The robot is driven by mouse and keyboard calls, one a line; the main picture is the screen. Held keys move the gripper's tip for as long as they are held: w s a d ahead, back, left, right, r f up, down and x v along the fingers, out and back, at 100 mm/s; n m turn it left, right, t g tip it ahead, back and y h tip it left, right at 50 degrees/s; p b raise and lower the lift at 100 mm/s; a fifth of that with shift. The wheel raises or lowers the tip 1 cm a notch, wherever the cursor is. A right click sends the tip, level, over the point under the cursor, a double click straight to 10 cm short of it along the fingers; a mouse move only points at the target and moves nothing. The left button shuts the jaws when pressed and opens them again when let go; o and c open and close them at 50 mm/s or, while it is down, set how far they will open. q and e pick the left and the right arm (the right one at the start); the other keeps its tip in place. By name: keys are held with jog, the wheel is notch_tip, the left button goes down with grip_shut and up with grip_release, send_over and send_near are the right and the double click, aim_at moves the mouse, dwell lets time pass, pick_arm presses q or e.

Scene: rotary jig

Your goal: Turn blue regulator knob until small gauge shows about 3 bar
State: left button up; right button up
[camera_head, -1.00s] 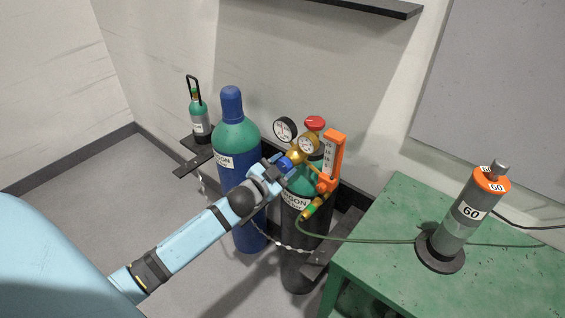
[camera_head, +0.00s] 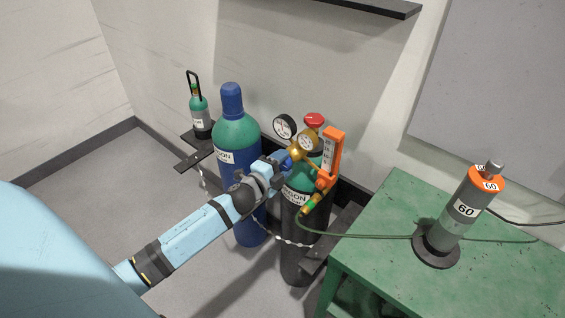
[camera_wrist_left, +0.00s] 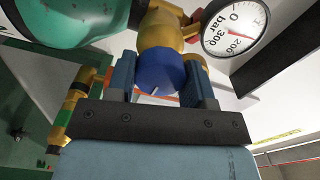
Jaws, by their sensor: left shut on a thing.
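The blue regulator knob (camera_wrist_left: 162,72) sits on the front of the brass regulator (camera_head: 297,146). My left gripper (camera_head: 286,160) is shut on the knob. In the left wrist view its two blue fingers (camera_wrist_left: 163,82) stand on either side of the knob, and a white mark shows on the knob's face. The small gauge (camera_head: 307,141) is above the knob in the head view; its reading is too small to tell. The larger gauge (camera_head: 284,126) also shows in the left wrist view (camera_wrist_left: 234,27), with 200 and 300 bar marks. My right gripper is not in view.
An orange flowmeter (camera_head: 331,158) stands right of the regulator, and a red handwheel (camera_head: 314,120) above it. A blue cylinder (camera_head: 239,178) with a green top is close to my left arm. A green table (camera_head: 385,232) carries a grey canister (camera_head: 459,217) at the right.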

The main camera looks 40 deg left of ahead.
pick_arm(q)
jog(key=shift+m, duration=0.6)
jog(key=o, duration=0.9)
jog(key=shift+s, duration=0.1)
jog(key=s, duration=0.4)
jog(key=s+b, duration=0.1)
jog(key=s, duration=0.4)
jog(key=s+a, duration=0.1)
jog(key=s, duration=0.3)
jog(key=shift+s+b, duration=0.35)
jog(key=s+d+f+n+g+p, duration=0.2)
jog(key=s+d+n+p, duration=0.1)
jog(key=s+d+n, duration=0.1)
jog(key=s+d+f+n+g+h+p, duration=0.1)
jog(key=s+d+f+n+g+p, duration=0.1)
jog(key=s+d+n+p, duration=0.2)
jog(key=s+d+f+n+g+h+p, duration=0.1)
jog(key=s+d+f+n+g+p, duration=0.2)
jog(key=d+n, duration=0.3)
jog(key=shift+s+d+n+p, duration=0.2)
jog(key=shift+s+d+p, duration=0.05)
jog(key=shift+d, duration=0.75)
jog(key=shift+s+d+n+p, duration=0.2)
jog(key=shift+d, duration=0.75)
